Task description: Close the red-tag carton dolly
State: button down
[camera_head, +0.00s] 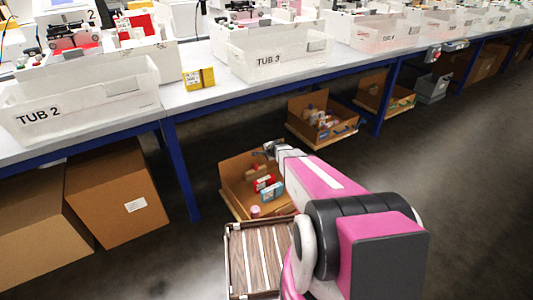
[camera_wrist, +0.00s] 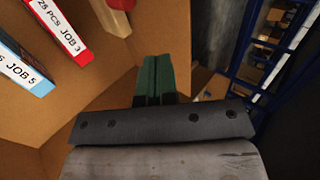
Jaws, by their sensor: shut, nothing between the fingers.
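An open brown carton (camera_head: 236,172) sits low on a dolly under the bench, pulled out into the aisle, with small boxes inside. No red tag on it can be made out. My gripper (camera_head: 268,150) is at its far right side, mostly hidden by my pink arm in the head view. In the wrist view my green fingers (camera_wrist: 153,78) are shut together and empty, close to the brown carton wall (camera_wrist: 110,95). I cannot tell whether they touch it. A red box (camera_wrist: 58,28) and a blue-edged box (camera_wrist: 20,65) lie inside the carton.
Two more open cartons, a nearer one (camera_head: 300,128) and a farther one (camera_head: 368,92), stand farther along under the bench. Closed brown cartons (camera_head: 120,190) stand at left. A blue bench leg (camera_head: 181,170) is beside the nearest carton. The floor at right (camera_head: 470,200) is clear.

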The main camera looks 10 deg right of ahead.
aim_at(258, 150)
jog(key=w+a+f, duration=0.3)
jog(key=w+f, duration=0.1)
jog(key=w, duration=0.3)
jog(key=shift+w, duration=0.3)
jog(key=shift+w+a, duration=0.1)
jog(key=shift+w, duration=0.05)
